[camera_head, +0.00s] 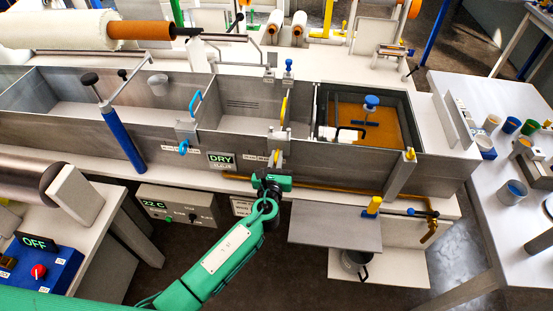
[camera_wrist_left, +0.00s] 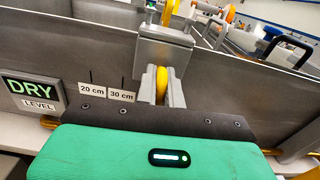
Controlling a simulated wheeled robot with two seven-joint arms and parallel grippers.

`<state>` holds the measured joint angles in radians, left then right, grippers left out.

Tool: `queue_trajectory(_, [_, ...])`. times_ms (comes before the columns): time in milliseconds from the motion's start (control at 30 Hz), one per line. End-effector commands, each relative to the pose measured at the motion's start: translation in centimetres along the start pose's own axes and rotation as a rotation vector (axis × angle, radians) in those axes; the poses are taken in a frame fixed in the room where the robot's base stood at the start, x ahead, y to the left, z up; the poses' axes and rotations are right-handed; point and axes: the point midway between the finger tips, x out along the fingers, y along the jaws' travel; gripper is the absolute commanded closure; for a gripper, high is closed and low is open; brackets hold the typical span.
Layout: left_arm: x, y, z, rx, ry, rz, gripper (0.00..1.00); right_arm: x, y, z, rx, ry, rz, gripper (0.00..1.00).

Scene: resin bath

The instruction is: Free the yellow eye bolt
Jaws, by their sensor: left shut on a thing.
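The yellow eye bolt (camera_head: 277,157) hangs on the front wall of the bath, under the bracket of the gate with the yellow handle (camera_head: 284,107). In the left wrist view, the bolt's yellow ring (camera_wrist_left: 162,84) shows between two grey fingers below the metal bracket block (camera_wrist_left: 165,52). Its lower part is hidden behind the gripper body. My left gripper (camera_head: 274,170) reaches up to the wall from below and is shut on the eye bolt. In the left wrist view, the fingertips (camera_wrist_left: 160,80) lie on either side of the ring. My right gripper is not in view.
A blue eye bolt (camera_head: 184,147) and blue handle (camera_head: 196,103) sit on the gate to the left. A DRY level sign (camera_head: 221,160) is on the wall beside my gripper. A grey shelf (camera_head: 335,226) juts out at lower right. The right compartment holds amber liquid (camera_head: 350,115).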

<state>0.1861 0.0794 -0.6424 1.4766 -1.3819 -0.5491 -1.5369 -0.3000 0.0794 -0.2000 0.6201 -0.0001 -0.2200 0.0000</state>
Motion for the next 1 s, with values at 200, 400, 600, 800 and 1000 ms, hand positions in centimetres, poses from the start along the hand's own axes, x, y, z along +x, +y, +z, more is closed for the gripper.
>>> queue_trajectory(200, [0.0,0.1,-0.4,-0.135,-0.001,0.001,1.00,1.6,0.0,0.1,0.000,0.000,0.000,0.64])
queue_trajectory(400, [0.0,0.2,-0.5,-0.315,-0.001,0.001,1.00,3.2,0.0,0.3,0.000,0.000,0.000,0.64])
queue_trajectory(600, [0.0,0.2,-0.5,-0.506,-0.001,0.000,1.00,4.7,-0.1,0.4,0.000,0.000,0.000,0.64])
queue_trajectory(800, [0.0,0.3,-0.5,-0.682,0.000,0.001,1.00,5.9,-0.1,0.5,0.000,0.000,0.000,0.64])
queue_trajectory(1000, [0.0,0.3,-0.4,-0.822,0.000,0.000,1.00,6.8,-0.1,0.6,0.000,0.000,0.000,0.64])
